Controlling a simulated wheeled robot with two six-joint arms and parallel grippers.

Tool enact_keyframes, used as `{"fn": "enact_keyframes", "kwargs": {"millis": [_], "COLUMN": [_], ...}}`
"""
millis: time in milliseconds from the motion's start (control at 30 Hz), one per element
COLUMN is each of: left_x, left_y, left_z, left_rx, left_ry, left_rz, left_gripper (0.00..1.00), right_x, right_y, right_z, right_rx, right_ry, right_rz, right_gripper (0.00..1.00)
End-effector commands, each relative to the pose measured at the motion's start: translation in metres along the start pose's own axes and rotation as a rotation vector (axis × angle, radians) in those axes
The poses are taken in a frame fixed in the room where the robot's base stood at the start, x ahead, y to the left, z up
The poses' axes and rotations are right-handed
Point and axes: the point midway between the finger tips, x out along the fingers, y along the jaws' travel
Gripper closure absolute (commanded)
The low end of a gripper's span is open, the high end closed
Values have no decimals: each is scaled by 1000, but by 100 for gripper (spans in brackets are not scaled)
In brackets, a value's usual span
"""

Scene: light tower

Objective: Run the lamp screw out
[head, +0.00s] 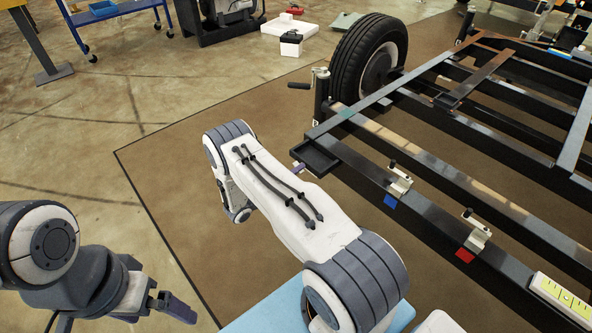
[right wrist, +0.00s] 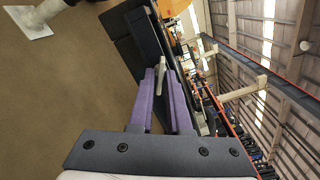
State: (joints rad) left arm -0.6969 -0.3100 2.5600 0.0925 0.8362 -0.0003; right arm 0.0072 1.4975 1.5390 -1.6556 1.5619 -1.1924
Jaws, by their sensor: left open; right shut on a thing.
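In the right wrist view, my right gripper (right wrist: 164,100) has its two purple fingers closed around a small pale grey lever-like piece (right wrist: 161,64), which I take to be the lamp screw. It sits beside a dark frame part, and its far end is too small to make out. In the head view, my right arm hides most of this gripper; only a purplish tip (head: 298,168) shows by the dark tray (head: 317,157) at the trailer frame's near corner. My left gripper (head: 172,306) is open and empty at the lower left, away from the frame.
The black trailer frame (head: 440,225) fills the right side. Two metal clamps, by a blue tag (head: 390,201) and a red tag (head: 465,255), stand on its near rail. A wheel (head: 368,55) and a crank post (head: 321,95) are behind.

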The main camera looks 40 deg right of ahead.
Motion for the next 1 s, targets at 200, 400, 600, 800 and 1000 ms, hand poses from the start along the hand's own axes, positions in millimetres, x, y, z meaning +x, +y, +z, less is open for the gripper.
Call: {"fn": "enact_keyframes", "kwargs": {"millis": [200, 400, 600, 800, 1000], "left_x": [-2, -2, -2, -3, -2], "left_y": [0, 0, 0, 0, 0], "left_z": [0, 0, 0, 0, 0], "left_rx": [0, 0, 0, 0, 0], "left_ry": [0, 0, 0, 0, 0], "left_rz": [0, 0, 0, 0, 0], "left_gripper": [0, 0, 0, 0, 0], "right_x": [2, 2, 2, 2, 2], "right_y": [-2, -2, -2, -2, -2], "right_z": [1, 1, 1, 1, 1], "right_rx": [-175, -300, -374, -406, -412], "right_ry": [1, 1, 1, 1, 1], "right_rz": [-2, -1, -1, -1, -1], "right_gripper": [100, 100, 100, 100, 100]}}
